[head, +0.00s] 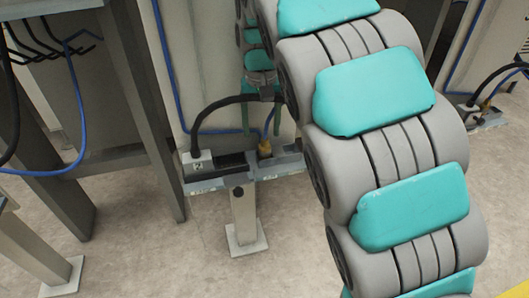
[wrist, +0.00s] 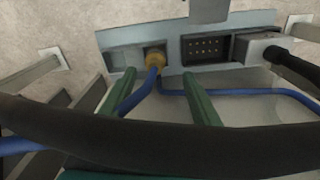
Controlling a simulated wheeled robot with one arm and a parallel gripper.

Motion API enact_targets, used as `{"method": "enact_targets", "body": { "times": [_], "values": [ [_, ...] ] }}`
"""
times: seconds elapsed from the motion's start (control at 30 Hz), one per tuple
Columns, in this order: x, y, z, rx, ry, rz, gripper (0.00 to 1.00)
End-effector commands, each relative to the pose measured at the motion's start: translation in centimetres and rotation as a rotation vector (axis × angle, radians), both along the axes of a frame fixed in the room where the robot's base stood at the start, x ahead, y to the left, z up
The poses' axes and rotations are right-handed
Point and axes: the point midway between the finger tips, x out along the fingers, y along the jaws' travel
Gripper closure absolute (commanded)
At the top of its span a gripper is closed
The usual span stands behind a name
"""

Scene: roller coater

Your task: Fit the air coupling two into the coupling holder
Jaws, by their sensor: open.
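The air coupling is a brass-yellow fitting (wrist: 155,57) on a blue hose. In the wrist view it sits at an opening in the grey coupling holder (wrist: 117,41). It also shows in the head view (head: 264,148), on the holder's upper side. I cannot tell how deep it sits. My gripper (wrist: 162,75) is open, its green fingers on either side of the blue hose in the picture, pointing toward the fitting. In the head view my gripper (head: 262,128) is above and behind the holder, partly hidden by my arm. Nothing shows between the fingers as held.
A grey plug (wrist: 258,46) marked 2 in the head view (head: 201,162) has a thick black cable (wrist: 170,140) that crosses close before the wrist camera. A black pin socket (wrist: 206,48) is beside it. A similar station (head: 487,112) stands right. Floor is clear around the post.

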Motion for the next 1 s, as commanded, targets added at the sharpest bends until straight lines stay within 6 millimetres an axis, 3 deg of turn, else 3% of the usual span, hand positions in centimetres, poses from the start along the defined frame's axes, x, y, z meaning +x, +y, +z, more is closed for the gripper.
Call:
{"method": "enact_targets", "body": {
  "times": [0.4, 0.67, 1.0],
  "values": [
    [-0.3, -0.8, -4.6, -0.001, 0.005, -0.001, 0.26],
    [-0.2, -0.8, -5.1, 0.0, 0.0, -0.001, 0.26],
    [-0.2, -0.8, -5.1, 0.0, 0.0, -0.001, 0.62]
  ]
}}
